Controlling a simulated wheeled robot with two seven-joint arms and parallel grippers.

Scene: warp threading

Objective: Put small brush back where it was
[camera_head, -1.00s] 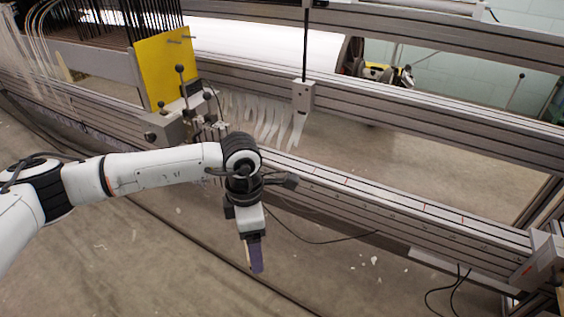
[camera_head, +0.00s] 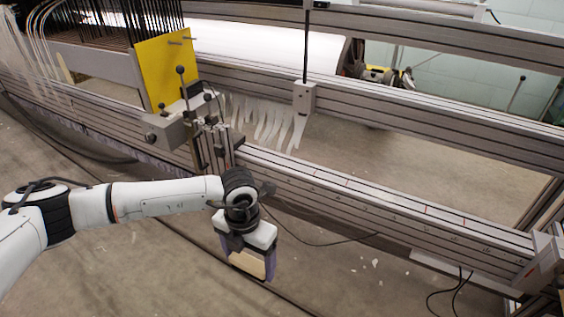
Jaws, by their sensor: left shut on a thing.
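My left gripper (camera_head: 247,258) hangs pointing down in front of the long metal rail, at the lower middle of the head view. Its two purple-grey fingers are shut on a flat tan piece (camera_head: 248,264), which I take to be the small brush. Bristles cannot be made out. The held piece is in the air above the floor, apart from the rail. The brush's former place cannot be identified in this view. My right gripper is out of view.
The grey metal rail (camera_head: 345,192) runs from upper left to lower right behind the gripper. A clamp unit with black knobs (camera_head: 212,145) and a yellow plate (camera_head: 166,70) stand at left. White strips (camera_head: 262,117) hang behind. A black cable (camera_head: 330,243) trails below the rail.

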